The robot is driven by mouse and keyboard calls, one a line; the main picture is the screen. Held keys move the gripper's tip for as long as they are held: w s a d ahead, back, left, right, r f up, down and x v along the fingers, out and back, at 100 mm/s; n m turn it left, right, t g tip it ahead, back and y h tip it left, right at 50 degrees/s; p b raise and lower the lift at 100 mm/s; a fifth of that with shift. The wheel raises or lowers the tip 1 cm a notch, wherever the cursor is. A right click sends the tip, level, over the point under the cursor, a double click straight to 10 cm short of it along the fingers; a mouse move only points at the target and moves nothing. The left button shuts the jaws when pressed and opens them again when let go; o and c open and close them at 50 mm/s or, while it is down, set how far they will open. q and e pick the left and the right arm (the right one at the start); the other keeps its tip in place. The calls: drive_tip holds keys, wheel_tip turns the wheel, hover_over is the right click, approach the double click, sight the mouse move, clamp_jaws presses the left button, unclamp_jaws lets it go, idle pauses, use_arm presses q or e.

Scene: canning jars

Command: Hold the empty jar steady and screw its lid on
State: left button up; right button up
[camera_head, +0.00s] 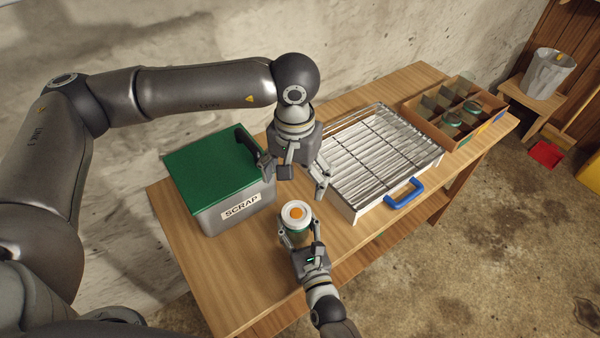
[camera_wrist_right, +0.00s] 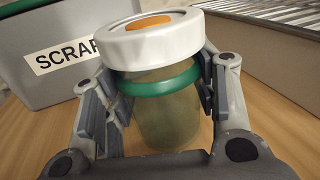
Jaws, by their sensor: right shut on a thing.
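The jar (camera_wrist_right: 165,115) is clear with a green band near its top and stands upright on the table. A white lid (camera_head: 296,213) with an orange centre sits on top of the jar; it also shows in the right wrist view (camera_wrist_right: 150,44). I cannot tell how tightly the lid is seated. My right gripper (camera_head: 301,238) is shut around the jar's body, its fingers on both sides below the lid. My left gripper (camera_head: 297,181) is above and behind the jar, fingers spread, empty and apart from the lid.
A grey bin with a green top, labelled SCRAP (camera_head: 240,207), stands left of the jar. A divided box (camera_head: 432,135) with some jars stands at the far right. Bare wood surrounds the jar's front.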

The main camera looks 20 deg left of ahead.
sight(300, 212)
use_arm(q)
drive_tip(key=f+n, duration=0.4)
drive_tip(key=n, duration=0.4)
drive_tip(key=f+n, duration=0.4)
drive_tip(key=n, duration=0.4)
drive_tip(key=f+n, duration=0.4)
drive_tip(key=n, duration=0.4)
drive_tip(key=shift+w+d+f+n, duration=0.1)
drive_tip(key=shift+w+d+n, duration=0.2)
drive_tip(key=shift+n, duration=0.1)
